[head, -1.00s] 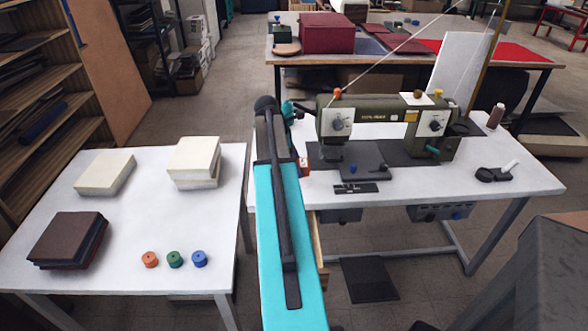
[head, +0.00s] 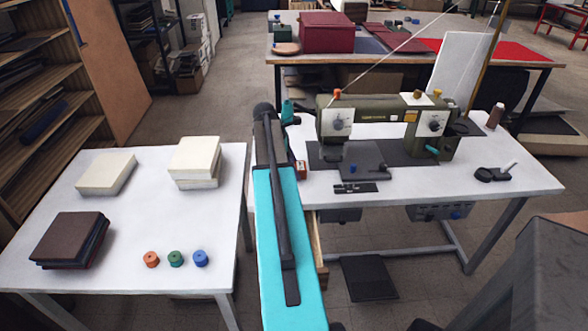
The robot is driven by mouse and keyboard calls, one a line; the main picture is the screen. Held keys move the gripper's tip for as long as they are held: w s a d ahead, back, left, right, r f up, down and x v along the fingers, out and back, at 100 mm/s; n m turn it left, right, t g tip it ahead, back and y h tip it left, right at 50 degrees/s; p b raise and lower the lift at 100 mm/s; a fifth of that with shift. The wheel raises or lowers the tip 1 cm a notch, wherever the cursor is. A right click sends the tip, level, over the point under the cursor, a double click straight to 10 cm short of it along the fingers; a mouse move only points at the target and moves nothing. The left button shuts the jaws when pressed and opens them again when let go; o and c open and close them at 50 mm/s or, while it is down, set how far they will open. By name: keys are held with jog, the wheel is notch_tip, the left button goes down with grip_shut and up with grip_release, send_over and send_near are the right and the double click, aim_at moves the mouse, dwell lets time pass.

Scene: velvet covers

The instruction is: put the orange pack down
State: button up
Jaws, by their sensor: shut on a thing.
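The orange pack (head: 301,168) is a small orange-brown block at the left end of the white sewing table, just right of my arm. Only part of it shows. My gripper (head: 294,165) is mostly hidden behind my own dark and turquoise arm, and it is shut on the pack. Its fingers cannot be made out clearly. The pack is at or just above the table top (head: 480,195); I cannot tell whether its underside touches.
The olive sewing machine (head: 375,115) stands on its dark plate to the right of the pack. An open wooden drawer (head: 318,245) hangs below the table edge. The left table (head: 110,215) holds cream blocks (head: 195,160), dark covers (head: 68,238) and small coloured spools (head: 175,259).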

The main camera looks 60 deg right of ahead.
jog(key=shift+f, duration=0.35)
jog(key=shift+f, duration=0.1)
jog(key=o, duration=1)
jog(key=shift+b+v, duration=0.9)
jog(key=shift+v, duration=5.2)
jog(key=shift+d, duration=0.15)
